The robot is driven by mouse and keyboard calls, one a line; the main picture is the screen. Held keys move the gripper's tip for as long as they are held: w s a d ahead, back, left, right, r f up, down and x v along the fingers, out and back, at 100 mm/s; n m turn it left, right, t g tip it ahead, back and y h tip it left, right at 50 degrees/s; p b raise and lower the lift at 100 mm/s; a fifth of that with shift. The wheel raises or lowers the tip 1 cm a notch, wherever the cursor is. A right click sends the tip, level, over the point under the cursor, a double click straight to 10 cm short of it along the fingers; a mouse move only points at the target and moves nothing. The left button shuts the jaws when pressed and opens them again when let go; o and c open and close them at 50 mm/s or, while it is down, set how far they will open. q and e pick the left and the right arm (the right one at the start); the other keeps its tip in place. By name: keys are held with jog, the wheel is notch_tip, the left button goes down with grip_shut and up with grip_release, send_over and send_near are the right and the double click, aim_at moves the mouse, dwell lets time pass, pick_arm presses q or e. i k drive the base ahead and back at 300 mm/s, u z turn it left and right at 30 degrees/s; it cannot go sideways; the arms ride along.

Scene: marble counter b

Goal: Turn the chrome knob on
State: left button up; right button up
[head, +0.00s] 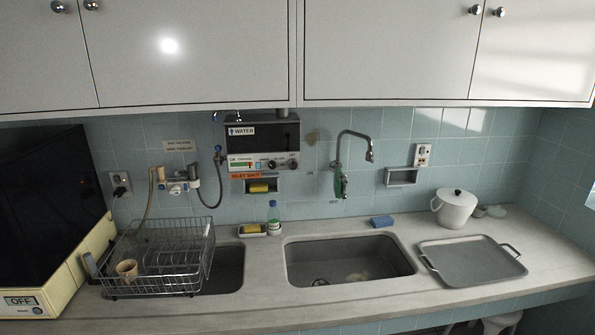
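Several small chrome-looking knobs show, and I cannot tell which one the task means. A chrome tap (343,136) with a curved spout is on the tiled wall above the right basin. A chrome fitting (336,165) sits at its base, with "ON" lettering to its left, "OFF" lettering below and a green part hanging under it. The fitting's setting is too small to read. A dark water heater (262,138) on the wall carries a knob (271,165) and a second knob (293,163) on its lower panel. Neither of my grippers is in view.
A wire dish rack (180,240) with a cup stands at the left basin. The right basin (350,262) is open. A grey tray (470,262) and white lidded pot (455,208) are at right. Cabinets (390,50) with round knobs overhang. A dark-fronted appliance (45,200) stands left.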

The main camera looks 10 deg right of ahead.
aim_at(293, 164)
jog(key=z, duration=0.3)
jog(key=k, duration=0.2)
jog(key=u, duration=0.85)
jog(key=i, duration=1.1)
jog(key=z, duration=0.05)
